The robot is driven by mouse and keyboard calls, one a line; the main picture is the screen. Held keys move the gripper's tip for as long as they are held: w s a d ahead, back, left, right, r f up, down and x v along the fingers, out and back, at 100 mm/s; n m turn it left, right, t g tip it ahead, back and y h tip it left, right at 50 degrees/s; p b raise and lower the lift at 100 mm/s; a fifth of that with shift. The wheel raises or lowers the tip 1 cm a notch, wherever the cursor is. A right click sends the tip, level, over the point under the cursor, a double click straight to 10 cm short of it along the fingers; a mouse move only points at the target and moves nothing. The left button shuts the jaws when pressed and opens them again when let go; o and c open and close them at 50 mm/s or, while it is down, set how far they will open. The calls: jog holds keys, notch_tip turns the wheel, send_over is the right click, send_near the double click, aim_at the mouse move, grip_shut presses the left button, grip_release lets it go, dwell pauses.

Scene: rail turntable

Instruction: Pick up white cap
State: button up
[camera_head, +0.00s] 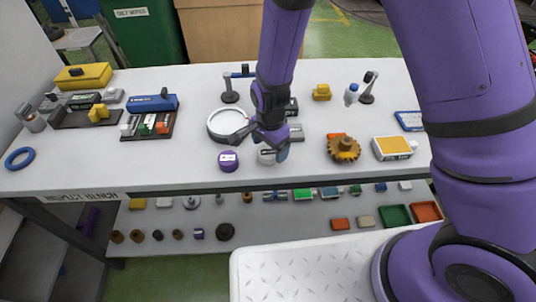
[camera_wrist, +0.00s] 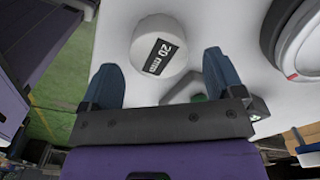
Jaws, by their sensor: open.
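The white cap (camera_wrist: 150,36) is a round disc with a black label reading 20, lying in the wrist view just beyond my fingertips. In the head view the white cap (camera_head: 265,158) is on the table, partly hidden by my gripper (camera_head: 272,146). In the wrist view my gripper (camera_wrist: 160,66) is open, with one blue finger on each side of the cap's near edge. Nothing is held between the fingers. Whether a finger touches the cap is not clear.
A purple cap (camera_head: 229,162) sits just left of the white cap. A white ring-shaped object (camera_head: 229,123) lies behind it. A brown gear (camera_head: 343,149) and a yellow-topped box (camera_head: 394,147) stand to the right. The table's front edge (camera_head: 190,191) is close; the table's left front is mostly clear.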

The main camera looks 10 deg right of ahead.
jog(key=shift+f, duration=1.2)
jog(key=shift+c, duration=0.2)
jog(key=c, duration=0.9)
jog(key=shift+r, duration=0.1)
